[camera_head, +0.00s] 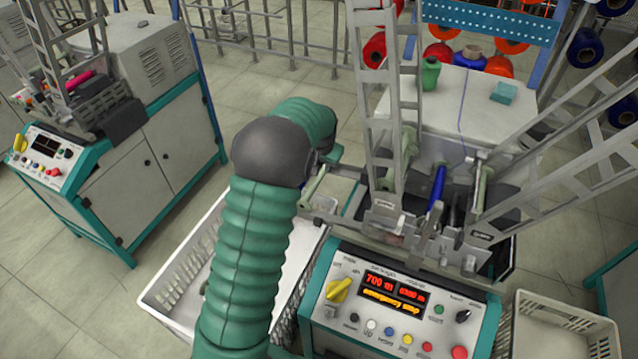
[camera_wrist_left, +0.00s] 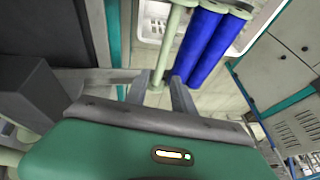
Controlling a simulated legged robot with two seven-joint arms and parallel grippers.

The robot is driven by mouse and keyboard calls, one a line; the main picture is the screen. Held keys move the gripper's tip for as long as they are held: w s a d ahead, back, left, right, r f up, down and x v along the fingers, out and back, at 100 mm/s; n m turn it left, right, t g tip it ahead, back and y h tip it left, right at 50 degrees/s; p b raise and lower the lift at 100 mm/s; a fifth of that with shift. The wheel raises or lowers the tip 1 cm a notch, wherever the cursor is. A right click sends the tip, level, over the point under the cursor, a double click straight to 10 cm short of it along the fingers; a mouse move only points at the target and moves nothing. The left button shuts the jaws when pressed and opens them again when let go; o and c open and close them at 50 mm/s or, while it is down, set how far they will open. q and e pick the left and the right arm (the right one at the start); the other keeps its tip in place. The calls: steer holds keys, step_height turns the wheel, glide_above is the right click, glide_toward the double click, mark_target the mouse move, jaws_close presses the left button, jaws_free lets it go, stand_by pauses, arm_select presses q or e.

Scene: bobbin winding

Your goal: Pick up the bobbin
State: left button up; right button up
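A blue bobbin (camera_head: 437,187) sits tilted in the winding machine (camera_head: 395,270) in the head view. A pale green rod-like piece (camera_head: 313,187) shows beside my left wrist, partly hidden by my arm. In the left wrist view, a pale green rod (camera_wrist_left: 166,45) runs down between the two fingers of my left gripper (camera_wrist_left: 158,82). The fingers are apart, with gaps visible beside the rod; I cannot tell its depth relative to them. Two blue yarn bobbins (camera_wrist_left: 203,42) lie side by side just right of it. In the head view my arm hides the left fingertips. My right gripper is not in view.
A white crate (camera_head: 180,275) stands left of the machine, partly behind my arm. Another pale crate (camera_head: 550,330) is at the lower right. Metal guide frames (camera_head: 372,90) rise above the machine. A green cone (camera_head: 430,74) stands on the white surface behind it.

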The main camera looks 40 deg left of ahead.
mark_target(321, 173)
arm_select(q)
steer(key=x, duration=0.3)
steer(key=a+x, duration=0.1)
steer(key=x, duration=0.3)
steer(key=shift+a+f+b, duration=0.1)
steer(key=shift+a+b, duration=0.2)
steer(key=w+f, duration=0.2)
steer(key=f, duration=0.1)
steer(key=shift+a+f+b, duration=0.15)
steer(key=shift+b, duration=0.15)
steer(key=shift+w+f, duration=0.25)
steer(key=shift+s+a, duration=0.15)
steer(key=c, duration=0.4)
steer(key=shift+c, duration=1)
jaws_close()
